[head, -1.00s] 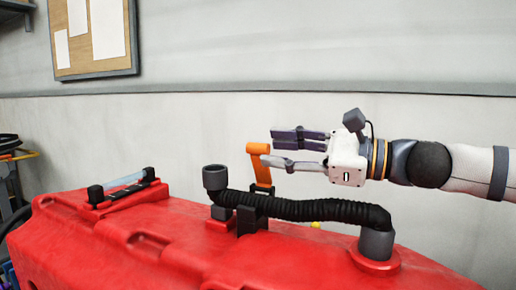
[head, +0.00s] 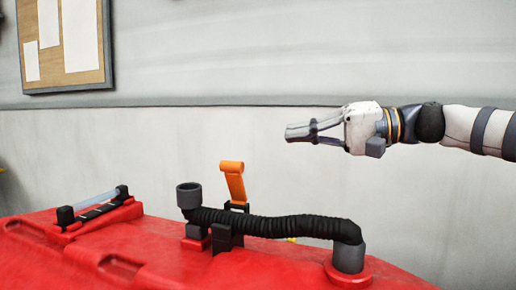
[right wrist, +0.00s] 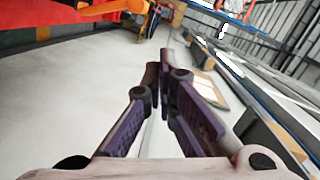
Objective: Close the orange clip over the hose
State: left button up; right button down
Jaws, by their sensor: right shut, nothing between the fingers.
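The orange clip (head: 234,183) stands up and open, leaning slightly left, above its dark bracket (head: 225,237) on the red tank. The black ribbed hose (head: 285,226) passes through the bracket area, from a grey cuff on the left to a grey fitting on the right. The clip is not over the hose. My right gripper (head: 288,133) is shut and empty, above and right of the clip, clear of it. Its closed fingers also show in the right wrist view (right wrist: 163,72), with an orange part (right wrist: 118,7) near the top edge. My left gripper is not in view.
The red tank (head: 130,258) fills the lower part of the head view. A level gauge with black ends (head: 65,216) sits on it at left. A plain wall (head: 150,160) stands behind, with a pinboard (head: 102,40) at upper left. Space around my right gripper looks clear.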

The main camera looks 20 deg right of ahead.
notch_tip(320, 180, up, 3)
jog(key=n+g, duration=0.1)
jog(key=n, duration=0.7)
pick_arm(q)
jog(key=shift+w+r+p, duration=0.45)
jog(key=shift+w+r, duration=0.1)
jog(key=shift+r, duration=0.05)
pick_arm(e)
send_over(235, 185)
jog(key=d, duration=0.3)
jog(key=shift+n+h, duration=0.3)
jog(key=shift+h, duration=0.1)
jog(key=shift+w+a+f, duration=0.1)
jog(key=shift+w+f, duration=0.05)
jog(key=shift+f, duration=1.2)
jog(key=shift+w+a+f, duration=0.1)
jog(key=shift+w+f, duration=0.05)
jog(key=shift+f, duration=1.15)
jog(key=shift+s, duration=0.1)
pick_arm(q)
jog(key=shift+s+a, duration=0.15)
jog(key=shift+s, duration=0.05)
pick_arm(e)
jog(key=shift+s+a+n, duration=0.25)
jog(key=shift+s+n, duration=0.1)
jog(key=shift+n, duration=0.15)
